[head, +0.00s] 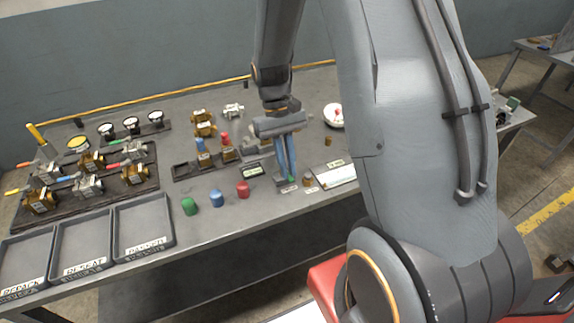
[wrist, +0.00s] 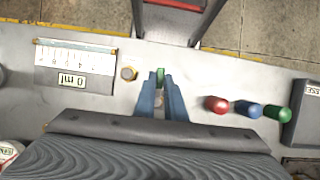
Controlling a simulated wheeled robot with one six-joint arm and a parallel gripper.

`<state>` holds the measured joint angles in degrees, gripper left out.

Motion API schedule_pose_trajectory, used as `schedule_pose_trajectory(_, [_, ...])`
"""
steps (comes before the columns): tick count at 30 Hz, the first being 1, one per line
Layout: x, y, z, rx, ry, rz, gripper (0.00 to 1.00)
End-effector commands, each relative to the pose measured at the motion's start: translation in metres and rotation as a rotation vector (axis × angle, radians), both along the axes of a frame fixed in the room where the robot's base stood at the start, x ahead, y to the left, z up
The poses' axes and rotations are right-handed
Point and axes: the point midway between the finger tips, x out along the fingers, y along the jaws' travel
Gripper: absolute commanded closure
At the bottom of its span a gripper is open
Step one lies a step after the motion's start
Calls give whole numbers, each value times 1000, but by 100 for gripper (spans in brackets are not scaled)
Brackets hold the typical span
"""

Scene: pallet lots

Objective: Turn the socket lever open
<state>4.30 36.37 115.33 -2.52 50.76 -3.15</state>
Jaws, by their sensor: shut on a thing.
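My gripper (head: 287,180) reaches down near the front edge of the grey bench in the head view. In the wrist view its two blue fingers (wrist: 162,82) are closed around a small green piece (wrist: 160,76), which looks like the end of a lever. The fingers hide most of it, so its angle and the socket under it cannot be told. Several valves with coloured levers, one of them brass (head: 40,201), stand on a dark board at the left.
Green (head: 189,206), blue (head: 216,198) and red (head: 243,189) caps stand along the front edge. A small brass piece (wrist: 128,73) and a scale plate marked 0 ml (wrist: 75,57) are close beside my fingers. Three labelled trays, one marked passed (head: 143,226), lie at the left.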

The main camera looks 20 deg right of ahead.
Motion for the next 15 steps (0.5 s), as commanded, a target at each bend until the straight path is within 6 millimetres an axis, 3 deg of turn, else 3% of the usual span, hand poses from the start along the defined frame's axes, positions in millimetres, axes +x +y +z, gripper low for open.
schedule_pose_trajectory(7, [1,0,1,0,-1,2,100])
schedule_pose_trajectory(8, [1,0,1,0,-1,2,88])
schedule_pose_trajectory(11, [0,0,1,0,-1,2,71])
schedule_pose_trajectory(15, [0,0,0,-1,-1,1,71])
